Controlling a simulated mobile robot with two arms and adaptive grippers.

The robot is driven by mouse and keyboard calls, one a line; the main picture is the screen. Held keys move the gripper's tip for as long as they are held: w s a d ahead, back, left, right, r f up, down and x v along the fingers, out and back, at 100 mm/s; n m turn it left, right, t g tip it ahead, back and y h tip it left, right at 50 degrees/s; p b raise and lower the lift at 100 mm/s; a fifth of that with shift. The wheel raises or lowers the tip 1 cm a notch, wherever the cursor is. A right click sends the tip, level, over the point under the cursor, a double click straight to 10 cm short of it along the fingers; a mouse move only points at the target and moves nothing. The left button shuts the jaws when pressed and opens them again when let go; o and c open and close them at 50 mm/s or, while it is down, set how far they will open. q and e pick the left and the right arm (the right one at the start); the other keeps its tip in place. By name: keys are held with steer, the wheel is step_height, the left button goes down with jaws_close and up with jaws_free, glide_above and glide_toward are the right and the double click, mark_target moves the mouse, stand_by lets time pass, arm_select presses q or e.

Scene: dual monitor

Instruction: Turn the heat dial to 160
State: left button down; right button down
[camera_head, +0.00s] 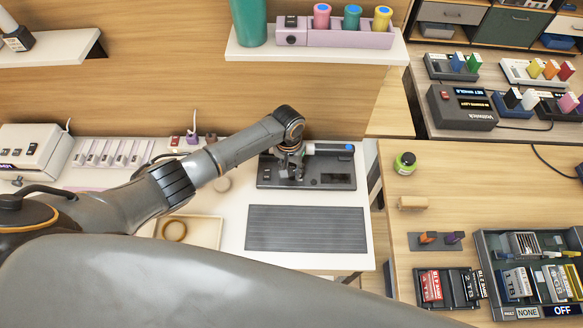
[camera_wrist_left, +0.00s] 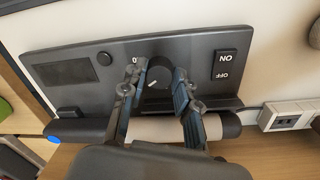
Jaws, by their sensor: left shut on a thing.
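The dark grey device (camera_head: 264,181) stands on the white table below the shelf, with a pale roller with a blue end (camera_head: 330,148) along its back. My left gripper (camera_head: 290,166) is over its left half. In the left wrist view, the device panel (camera_wrist_left: 110,59) appears turned around. The round dark heat dial (camera_wrist_left: 160,72) lies between the fingers of my left gripper (camera_wrist_left: 156,82), which is shut on it. A white mark shows on the dial and a "0" is printed beside it; other scale marks are hidden by the fingers. My right gripper is not in view.
The panel has an ON/OFF switch (camera_wrist_left: 226,67), a dark display (camera_wrist_left: 64,73) and a small round knob (camera_wrist_left: 105,58). A grey ribbed mat (camera_head: 305,229) lies in front of the device. A white outlet strip (camera_wrist_left: 288,115) is beside it. A shelf (camera_head: 310,51) hangs above.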

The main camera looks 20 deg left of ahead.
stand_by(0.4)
arm_select(q)
steer(key=c, duration=1)
jaws_free()
steer(key=shift+r, duration=0.15)
step_height(320, 180, up, 12)
steer(key=shift+a, duration=0.3)
steer(key=shift+f, duration=0.2)
